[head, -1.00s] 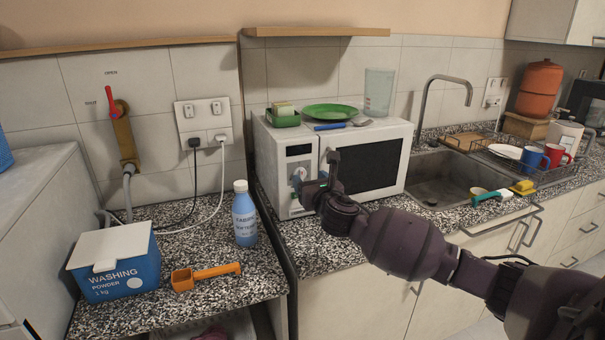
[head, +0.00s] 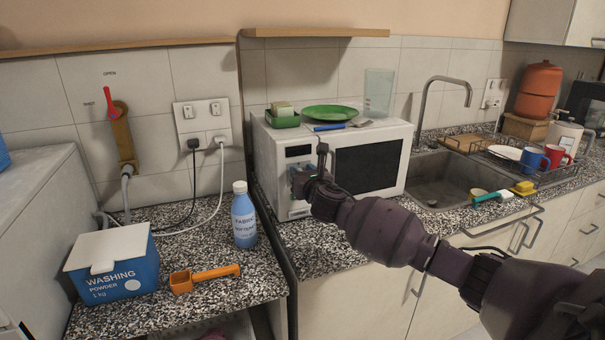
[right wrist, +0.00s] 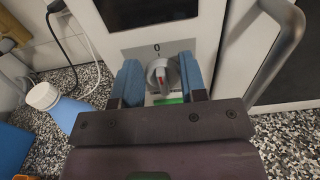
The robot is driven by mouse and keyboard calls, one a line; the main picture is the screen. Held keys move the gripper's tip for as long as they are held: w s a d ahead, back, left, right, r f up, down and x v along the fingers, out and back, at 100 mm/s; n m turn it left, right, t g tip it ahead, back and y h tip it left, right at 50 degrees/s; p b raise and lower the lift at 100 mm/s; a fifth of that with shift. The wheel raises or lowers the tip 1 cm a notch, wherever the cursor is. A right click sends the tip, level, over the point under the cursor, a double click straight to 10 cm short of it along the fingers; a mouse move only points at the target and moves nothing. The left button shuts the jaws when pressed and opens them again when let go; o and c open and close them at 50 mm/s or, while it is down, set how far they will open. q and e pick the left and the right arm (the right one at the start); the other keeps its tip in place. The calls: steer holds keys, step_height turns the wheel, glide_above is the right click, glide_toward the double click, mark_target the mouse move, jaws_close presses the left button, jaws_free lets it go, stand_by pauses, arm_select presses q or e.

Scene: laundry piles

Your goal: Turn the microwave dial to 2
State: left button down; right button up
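The white microwave (head: 268,160) stands on the speckled counter, its door closed. Its dial (right wrist: 160,76) shows in the right wrist view as a round light-grey knob with a red mark, below a printed 0. The mark points roughly up toward the 0. My right gripper (head: 300,180) is at the microwave's control panel and hides the dial in the head view. In the right wrist view its blue fingers (right wrist: 160,82) stand apart, one on each side of the dial. I cannot tell whether they touch it. My left gripper is not in view.
The microwave's door handle (right wrist: 270,55) is close to the right of my right gripper. A blue bottle (head: 244,218), a washing powder box (head: 125,268) and an orange scoop (head: 205,277) stand on the left counter. A green plate (head: 330,112) lies on the microwave.

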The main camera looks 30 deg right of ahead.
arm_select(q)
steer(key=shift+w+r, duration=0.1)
arm_select(e)
steer(key=shift+c, duration=1.4)
